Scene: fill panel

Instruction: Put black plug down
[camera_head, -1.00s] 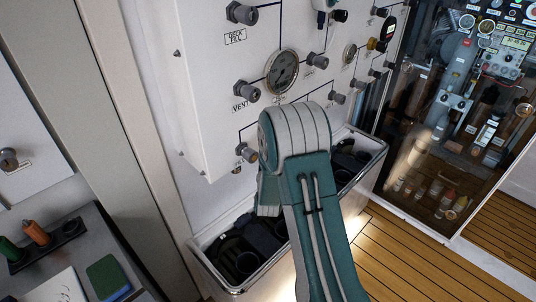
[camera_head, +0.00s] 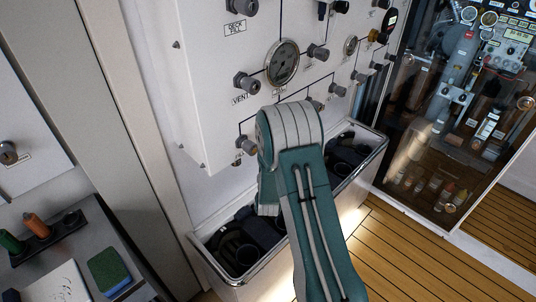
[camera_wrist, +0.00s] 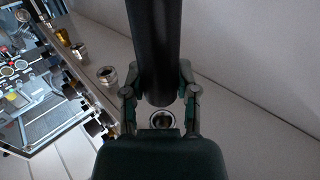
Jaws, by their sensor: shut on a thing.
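In the wrist view, my gripper (camera_wrist: 160,98) is shut on a long black cylinder, which I take to be the black plug (camera_wrist: 157,45). The plug runs from the top edge of the picture down between the two fingers. A round metal fitting with a dark opening (camera_wrist: 162,119) shows just past the plug's lower end. I cannot tell whether they touch. In the head view, my own arm hides the gripper and the plug.
The white panel (camera_head: 205,120) carries a gauge (camera_head: 282,62) and several grey fittings. A metal-rimmed bin (camera_head: 205,262) with black items stands below it. At the lower left, a grey table holds a green sponge (camera_head: 108,270) and a black rack (camera_head: 52,238). A glass-fronted cabinet (camera_head: 440,140) stands at right.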

